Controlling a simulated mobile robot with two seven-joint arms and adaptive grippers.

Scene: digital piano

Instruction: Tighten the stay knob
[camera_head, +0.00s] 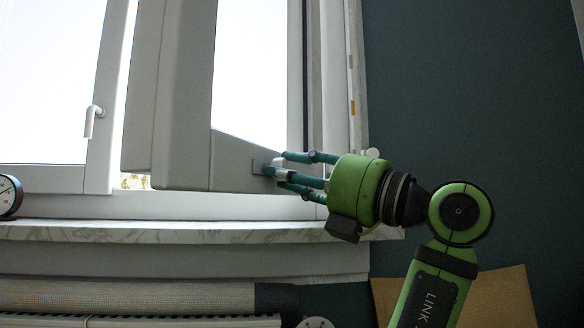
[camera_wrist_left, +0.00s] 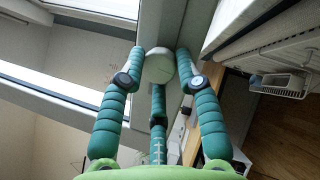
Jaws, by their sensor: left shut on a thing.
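The stay knob is round and whitish in the left wrist view (camera_wrist_left: 158,64). It sits at the lower part of the open window sash (camera_head: 180,100), and a small piece of it shows between the fingers in the head view (camera_head: 281,174). My left gripper (camera_head: 276,170) has three teal fingers and is shut on the knob. In the left wrist view, the fingertips (camera_wrist_left: 160,74) press around its rim from both sides and from below. The knob's threaded part is hidden. My right gripper is in neither view.
A window handle (camera_head: 92,121) is on the other sash at the left. A marble sill (camera_head: 130,230) runs under the window, with a round dial (camera_head: 8,194) at its left end. A radiator (camera_head: 140,320) is below. The dark wall at the right is clear.

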